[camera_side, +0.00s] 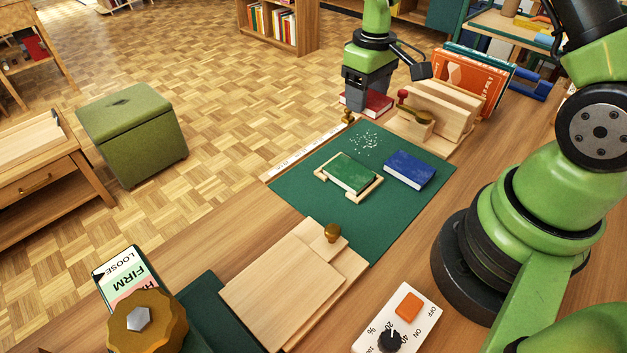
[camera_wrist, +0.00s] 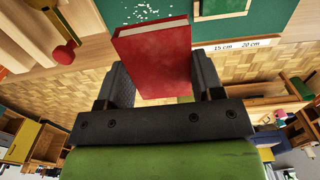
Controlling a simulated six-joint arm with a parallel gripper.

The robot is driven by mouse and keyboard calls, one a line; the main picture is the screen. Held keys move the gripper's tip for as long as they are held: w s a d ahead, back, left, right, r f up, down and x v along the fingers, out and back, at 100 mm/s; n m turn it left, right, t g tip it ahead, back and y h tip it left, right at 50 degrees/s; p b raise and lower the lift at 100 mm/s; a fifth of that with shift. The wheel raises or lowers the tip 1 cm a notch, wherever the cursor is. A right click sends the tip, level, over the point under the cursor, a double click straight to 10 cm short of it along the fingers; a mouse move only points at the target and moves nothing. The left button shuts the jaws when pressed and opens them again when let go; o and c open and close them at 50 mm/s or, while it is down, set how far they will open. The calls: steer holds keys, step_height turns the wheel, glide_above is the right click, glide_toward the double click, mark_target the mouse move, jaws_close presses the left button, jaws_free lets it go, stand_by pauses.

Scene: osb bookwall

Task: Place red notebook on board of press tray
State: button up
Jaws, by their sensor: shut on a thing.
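The red notebook (camera_side: 371,103) is in my gripper (camera_side: 366,92) at the far end of the bench in the side view. In the wrist view the red notebook (camera_wrist: 155,55) stands out between the two dark fingers of my gripper (camera_wrist: 160,82), which are shut on it. In the side view my gripper hides part of it, and I cannot tell whether it touches the bench. The press tray is not clearly identifiable; a pale wooden board (camera_side: 283,285) with a brass knob (camera_side: 332,232) lies at the near end of the bench.
A green mat (camera_side: 330,215) holds a green book (camera_side: 350,173) in a wooden frame and a blue book (camera_side: 409,169). A wooden press (camera_side: 440,110) with a red-knobbed handle stands right of my gripper. A switch box (camera_side: 399,320) and a large brass knob (camera_side: 147,322) are near the front.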

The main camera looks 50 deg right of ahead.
steer(key=a+n, duration=0.6)
steer(key=a, duration=0.6)
steer(key=n, duration=1.2)
glide_above(284, 285)
step_height(284, 285, down, 3)
steer(key=shift+f, duration=2.3)
steer(key=shift+f, duration=0.15)
steer(key=o, duration=0.9)
